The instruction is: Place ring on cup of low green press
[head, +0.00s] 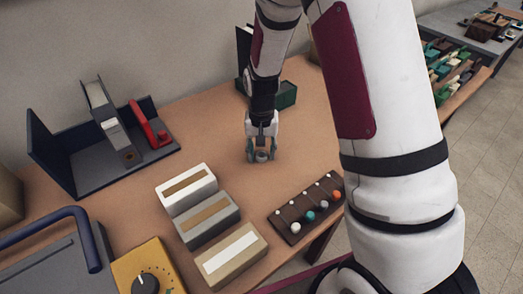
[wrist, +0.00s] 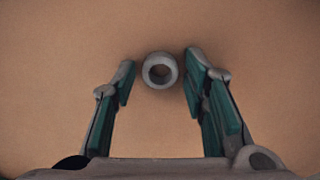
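A small grey ring (wrist: 160,70) lies on the tan tabletop, and it also shows in the head view (head: 262,156). My gripper (wrist: 159,67) is open around the ring, with one green-padded finger at its left and one at its right. There are gaps between the ring and the fingers. In the head view my gripper (head: 261,152) points down at the table near the ring. A green block-like object (head: 287,95) stands behind my arm, with a dark upright panel (head: 243,45) near it. This may be the low green press; my arm hides much of it, and no cup shows.
Three blocks (head: 205,225) stand front left of my gripper. A dark board with coloured balls (head: 308,208) lies front right. A dark blue bracket stand with a red lever (head: 150,125) is at the left. A yellow box with a knob (head: 150,268) stands at the front. Tabletop around the ring is clear.

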